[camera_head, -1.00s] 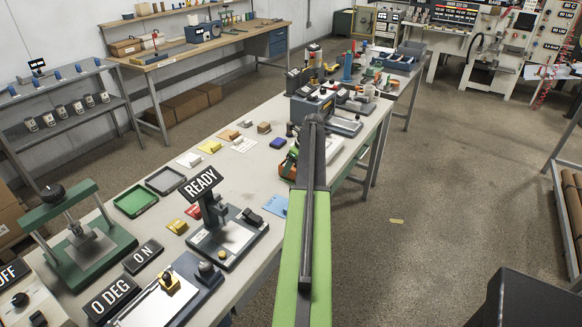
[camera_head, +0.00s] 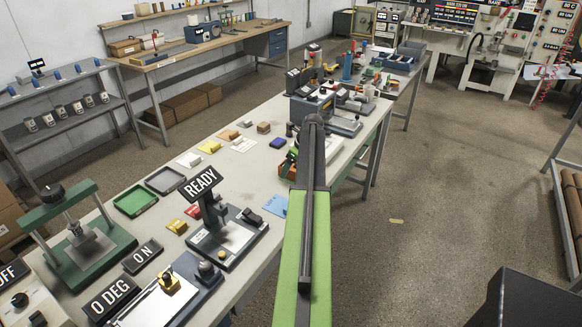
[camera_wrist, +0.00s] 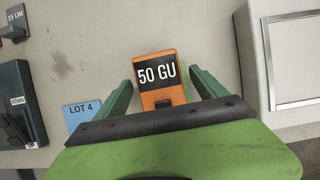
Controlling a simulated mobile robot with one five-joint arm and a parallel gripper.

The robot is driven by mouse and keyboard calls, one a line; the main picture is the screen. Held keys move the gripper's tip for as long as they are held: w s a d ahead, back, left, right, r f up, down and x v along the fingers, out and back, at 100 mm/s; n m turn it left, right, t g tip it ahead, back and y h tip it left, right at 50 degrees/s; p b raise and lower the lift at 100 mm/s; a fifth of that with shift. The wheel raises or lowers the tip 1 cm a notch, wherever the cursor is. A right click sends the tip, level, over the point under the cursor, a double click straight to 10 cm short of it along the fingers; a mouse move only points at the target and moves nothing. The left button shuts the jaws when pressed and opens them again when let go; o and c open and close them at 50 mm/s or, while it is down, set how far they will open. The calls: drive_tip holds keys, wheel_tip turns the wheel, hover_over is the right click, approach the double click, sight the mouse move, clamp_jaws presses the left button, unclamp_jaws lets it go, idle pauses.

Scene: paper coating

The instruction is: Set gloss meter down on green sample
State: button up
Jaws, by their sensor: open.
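The gloss meter (camera_wrist: 157,88) is an orange block with a black display reading "50 GU". In the wrist view it sits between the fingers of my gripper (camera_wrist: 159,78), which is open. Dark green fingers stand on either side, with a visible gap on the left. The meter's lower end is hidden behind my gripper's body. A narrow strip of lighter green shows along its right side; I cannot tell whether this is the green sample. In the head view my arm covers most of this spot, and only a bit of orange-red (camera_head: 287,168) shows beside it.
A blue "LOT 4" card (camera_wrist: 82,115) lies left of the meter, with a dark device (camera_wrist: 20,105) farther left. A pale box-like unit (camera_wrist: 292,60) stands close on the right. The "READY" instrument (camera_head: 225,235) and a green tray (camera_head: 135,201) stand on the bench nearer my body.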

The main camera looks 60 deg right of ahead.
drive_tip(key=p+v, duration=1.6)
drive_tip(key=v, duration=0.1)
drive_tip(key=shift+r, duration=0.25)
